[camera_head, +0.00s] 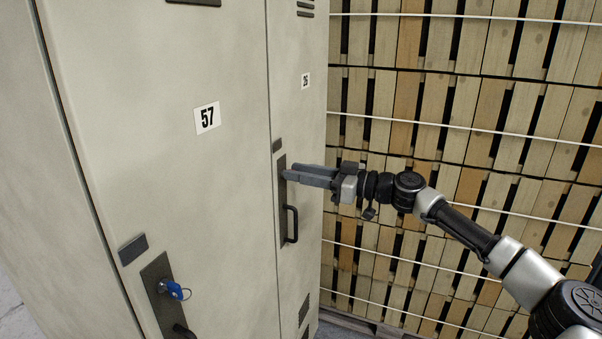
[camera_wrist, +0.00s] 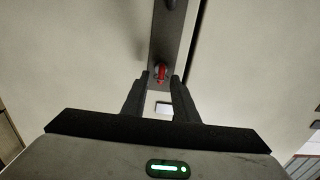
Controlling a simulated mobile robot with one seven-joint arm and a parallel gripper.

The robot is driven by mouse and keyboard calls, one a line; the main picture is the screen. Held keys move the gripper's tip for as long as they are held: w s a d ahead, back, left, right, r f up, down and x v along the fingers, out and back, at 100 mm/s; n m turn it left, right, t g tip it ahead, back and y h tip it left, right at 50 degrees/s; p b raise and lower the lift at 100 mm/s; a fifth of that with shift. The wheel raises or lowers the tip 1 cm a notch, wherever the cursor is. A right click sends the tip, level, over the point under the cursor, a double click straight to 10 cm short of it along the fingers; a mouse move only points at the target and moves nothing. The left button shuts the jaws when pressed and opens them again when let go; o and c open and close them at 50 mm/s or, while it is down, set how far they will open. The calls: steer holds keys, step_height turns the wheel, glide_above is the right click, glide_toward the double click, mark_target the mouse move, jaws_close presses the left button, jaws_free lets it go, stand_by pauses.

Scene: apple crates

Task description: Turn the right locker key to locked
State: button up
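The right locker door (camera_head: 299,125), marked 26, has a dark lock plate (camera_head: 283,228) with a black handle (camera_head: 294,224). Its red key (camera_wrist: 161,72) shows in the wrist view on the plate. In the head view this key is hidden behind my fingers. My gripper (camera_head: 284,172) reaches in from the right, with its fingertips at the upper part of the plate. In the wrist view my gripper (camera_wrist: 160,77) is open, with one fingertip on each side of the red key. I see a gap between them; whether either touches the key I cannot tell.
The left locker door (camera_head: 190,170), marked 57, has a blue key (camera_head: 174,290) in its own lock plate at the lower left. A wall of stacked wooden slat crates (camera_head: 450,100) stands behind my arm on the right.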

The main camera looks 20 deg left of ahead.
steer(key=shift+c, duration=0.3)
jaws_close()
steer(key=shift+m, duration=0.3)
steer(key=m, duration=0.2)
steer(key=m+b, duration=0.1)
steer(key=m, duration=0.1)
steer(key=m+b, duration=0.1)
steer(key=m, duration=0.2)
steer(key=shift+w+f, duration=0.1)
steer(key=shift+w, duration=0.25)
steer(key=m, duration=0.3)
steer(key=m+p, duration=0.1)
steer(key=m, duration=0.3)
steer(key=m+p, duration=0.1)
steer(key=m, duration=0.2)
steer(key=shift+w+f, duration=0.2)
steer(key=shift+f, duration=0.2)
steer(key=shift+m, duration=0.4)
